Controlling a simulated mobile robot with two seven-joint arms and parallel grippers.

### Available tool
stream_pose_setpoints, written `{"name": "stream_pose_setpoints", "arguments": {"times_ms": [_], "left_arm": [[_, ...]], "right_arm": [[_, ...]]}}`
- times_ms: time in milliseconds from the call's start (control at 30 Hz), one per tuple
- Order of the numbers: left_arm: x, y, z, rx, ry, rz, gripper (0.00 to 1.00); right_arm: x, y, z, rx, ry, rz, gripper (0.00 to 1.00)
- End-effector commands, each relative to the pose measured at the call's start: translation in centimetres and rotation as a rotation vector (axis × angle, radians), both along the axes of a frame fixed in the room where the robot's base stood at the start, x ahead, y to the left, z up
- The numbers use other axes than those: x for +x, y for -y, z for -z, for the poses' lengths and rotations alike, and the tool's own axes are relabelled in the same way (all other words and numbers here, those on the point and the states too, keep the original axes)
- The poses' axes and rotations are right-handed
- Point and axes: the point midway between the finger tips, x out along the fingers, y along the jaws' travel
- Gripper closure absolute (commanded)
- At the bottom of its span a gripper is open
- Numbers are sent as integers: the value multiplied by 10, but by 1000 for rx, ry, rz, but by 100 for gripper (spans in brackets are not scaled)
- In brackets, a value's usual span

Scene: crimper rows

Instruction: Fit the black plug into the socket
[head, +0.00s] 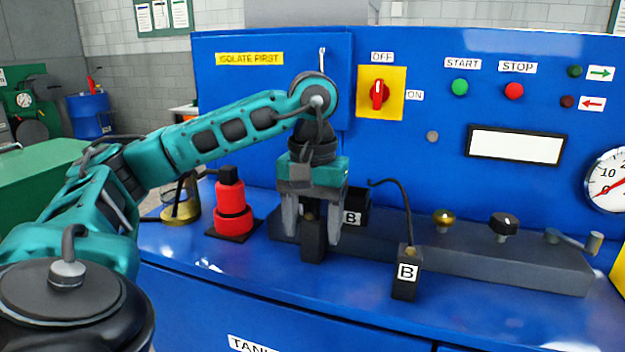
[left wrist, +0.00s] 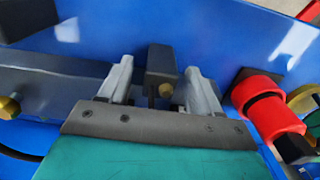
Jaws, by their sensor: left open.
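A black block (head: 313,240) with a small brass tip, like a plug, stands upright on the blue worktop. My left gripper (head: 312,218) points down over it, open, with one finger on each side. In the left wrist view the block (left wrist: 162,62) sits between the open fingers (left wrist: 160,85) with gaps beside it. A second black plug (head: 406,275), labelled B, stands to the right with a dark cable rising from its top. A black socket-like box (head: 358,203), also labelled B, is just behind the gripper, partly hidden. My right gripper is out of view.
A dark grey ledge (head: 500,258) runs behind the plugs, with a brass knob (head: 444,218), a black knob (head: 503,225) and a lever (head: 590,242). A red cylinder (head: 233,210) stands left of the gripper. The blue panel (head: 440,100) rises behind.

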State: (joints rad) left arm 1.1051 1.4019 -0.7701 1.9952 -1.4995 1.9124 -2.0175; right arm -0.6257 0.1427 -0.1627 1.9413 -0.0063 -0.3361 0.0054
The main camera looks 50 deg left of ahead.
Motion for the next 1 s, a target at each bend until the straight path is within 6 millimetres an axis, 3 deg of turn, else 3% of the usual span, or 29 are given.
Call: {"name": "stream_pose_setpoints", "arguments": {"times_ms": [133, 267, 333, 1000], "left_arm": [[1, 1, -39, -4, 7, 1, 36], [0, 0, -67, -2, 3, -1, 36], [1, 1, -60, -1, 4, 1, 36], [1, 1, -90, -1, 4, 3, 36]], "right_arm": [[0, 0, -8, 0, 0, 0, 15], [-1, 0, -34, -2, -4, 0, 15], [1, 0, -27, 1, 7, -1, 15], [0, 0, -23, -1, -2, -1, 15]]}}
